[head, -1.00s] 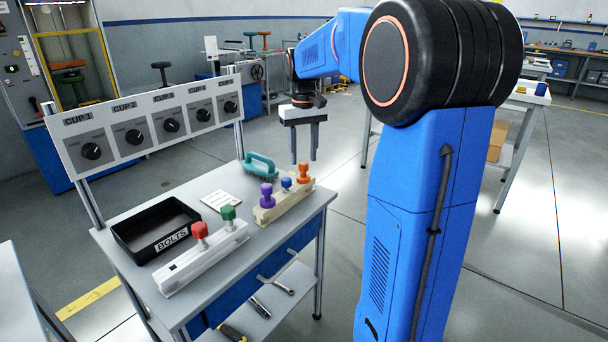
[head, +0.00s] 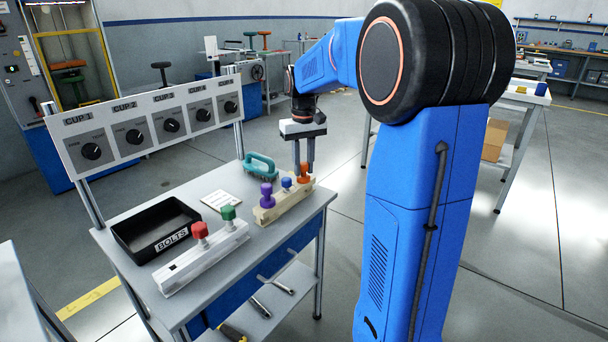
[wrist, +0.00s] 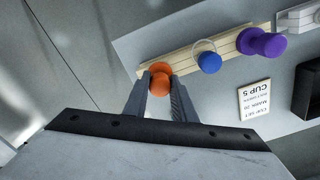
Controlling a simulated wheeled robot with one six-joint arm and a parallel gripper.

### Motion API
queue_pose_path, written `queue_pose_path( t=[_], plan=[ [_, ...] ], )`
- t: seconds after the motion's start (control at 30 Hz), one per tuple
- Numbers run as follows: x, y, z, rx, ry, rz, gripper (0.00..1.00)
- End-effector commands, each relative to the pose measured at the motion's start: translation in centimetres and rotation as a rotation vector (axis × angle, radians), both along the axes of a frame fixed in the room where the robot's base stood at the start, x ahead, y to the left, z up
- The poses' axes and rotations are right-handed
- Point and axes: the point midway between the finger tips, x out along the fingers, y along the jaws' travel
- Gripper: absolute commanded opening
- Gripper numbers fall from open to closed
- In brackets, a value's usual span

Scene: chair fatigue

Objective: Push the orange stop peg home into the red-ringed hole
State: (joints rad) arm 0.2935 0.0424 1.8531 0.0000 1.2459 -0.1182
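The orange stop peg (head: 304,175) stands at the right end of a pale wooden block (head: 267,214) on the bench. In the wrist view the peg (wrist: 160,78) lies between the two fingertips of my gripper (wrist: 160,88). In the head view my gripper (head: 304,170) points down at the peg, its fingertips level with the knob. The fingers look close to the knob, but I cannot tell whether they press on it. I cannot make out the red-ringed hole; the peg's lower end is hidden.
A blue peg (head: 286,184) and a purple peg (head: 267,194) stand in the same block. A teal-handled brush (head: 262,162) lies behind. A white block (head: 190,268) with red and green knobs, a card (head: 221,201) and a black bolts tray (head: 125,240) stand to the left.

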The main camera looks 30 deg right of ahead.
Motion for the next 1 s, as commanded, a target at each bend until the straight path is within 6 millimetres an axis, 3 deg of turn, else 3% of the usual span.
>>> queue_pose_path(
  t=[1.0],
  plan=[
    [0.0,0.0,2.3,0.0,0.0,0.0,0.04]
  ],
)
